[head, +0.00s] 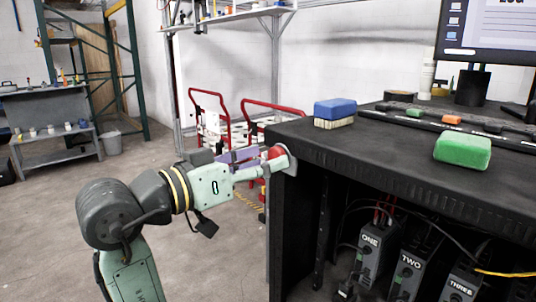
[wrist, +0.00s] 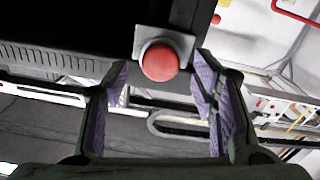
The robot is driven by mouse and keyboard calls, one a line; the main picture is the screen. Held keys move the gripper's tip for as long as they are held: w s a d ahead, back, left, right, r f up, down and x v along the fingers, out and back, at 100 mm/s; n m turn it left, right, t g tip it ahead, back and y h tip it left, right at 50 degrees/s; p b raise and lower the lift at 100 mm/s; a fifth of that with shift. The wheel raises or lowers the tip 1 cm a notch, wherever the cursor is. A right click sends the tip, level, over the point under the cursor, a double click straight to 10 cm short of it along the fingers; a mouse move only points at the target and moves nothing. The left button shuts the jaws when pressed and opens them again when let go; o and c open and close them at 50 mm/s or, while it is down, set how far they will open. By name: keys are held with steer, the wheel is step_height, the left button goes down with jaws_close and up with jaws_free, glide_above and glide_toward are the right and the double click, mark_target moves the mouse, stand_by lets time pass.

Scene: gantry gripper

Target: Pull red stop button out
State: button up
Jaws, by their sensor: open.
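The red stop button (wrist: 160,62) is round and sits on a light square plate (wrist: 183,43) at the side of the black desk. In the wrist view it lies between my two fingers, near their tips. My gripper (wrist: 160,85) is open, with a purple-padded finger on each side and a visible gap to the button. In the head view my gripper (head: 262,163) is at the desk's left end, and the red button (head: 276,152) shows partly behind a finger. I cannot tell from these views whether the button is pressed in.
The black desk (head: 400,160) carries a blue brush (head: 335,110), a green block (head: 462,151) and a monitor (head: 487,30). Labelled black units (head: 370,255) with cables stand under it. Red-handled carts (head: 210,110) stand behind my gripper. The floor at left is open.

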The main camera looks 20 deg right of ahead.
steer(key=shift+x, duration=1)
jaws_close()
